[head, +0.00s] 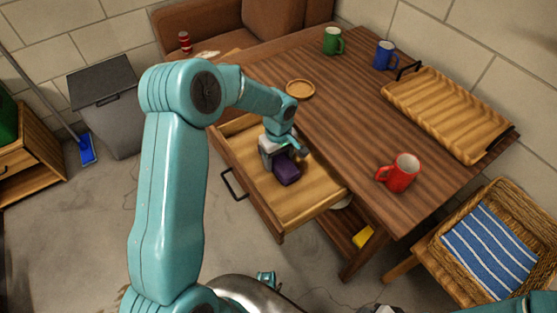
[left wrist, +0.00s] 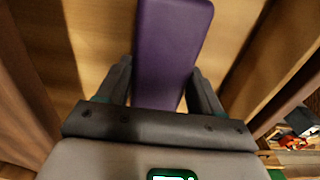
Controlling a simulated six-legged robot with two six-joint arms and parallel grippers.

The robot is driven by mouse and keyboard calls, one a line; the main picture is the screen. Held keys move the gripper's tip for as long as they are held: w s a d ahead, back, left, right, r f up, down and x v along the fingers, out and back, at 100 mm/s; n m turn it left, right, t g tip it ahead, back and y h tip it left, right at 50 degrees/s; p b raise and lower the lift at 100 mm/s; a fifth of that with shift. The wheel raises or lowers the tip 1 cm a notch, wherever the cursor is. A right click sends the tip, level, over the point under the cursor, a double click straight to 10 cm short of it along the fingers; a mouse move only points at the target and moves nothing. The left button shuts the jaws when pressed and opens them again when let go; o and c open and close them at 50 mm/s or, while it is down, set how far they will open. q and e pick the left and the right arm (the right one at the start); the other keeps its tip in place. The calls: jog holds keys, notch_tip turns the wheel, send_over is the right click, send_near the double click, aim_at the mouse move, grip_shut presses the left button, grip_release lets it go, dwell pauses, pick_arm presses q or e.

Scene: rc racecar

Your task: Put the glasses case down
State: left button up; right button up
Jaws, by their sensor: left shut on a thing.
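The glasses case is a dark purple, long block (head: 286,169). It is inside the open wooden drawer (head: 315,208). My left gripper (head: 279,158) reaches down into the drawer and is shut on one end of the case. In the left wrist view the purple case (left wrist: 172,45) sticks out from between the two dark fingers (left wrist: 158,88), with the wooden drawer floor around it. I cannot tell whether the case touches the drawer floor. My right gripper does not show.
On the table stand a red mug (head: 403,173), a green mug (head: 332,41), a blue mug (head: 384,55), a round wooden dish (head: 300,88) and a wooden tray (head: 440,112). A basket with a striped cloth (head: 483,250) is at the right. The drawer has bare floor beside the case.

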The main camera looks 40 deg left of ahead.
aim_at(278, 158)
pick_arm(q)
jog(key=shift+f, duration=0.45)
jog(key=shift+r, duration=0.1)
jog(key=shift+f, duration=0.3)
jog(key=o, duration=1.1)
jog(key=shift+r, duration=0.1)
jog(key=shift+r, duration=0.2)
notch_tip(278, 158, up, 12)
jog(key=p, duration=0.2)
jog(key=shift+p, duration=0.35)
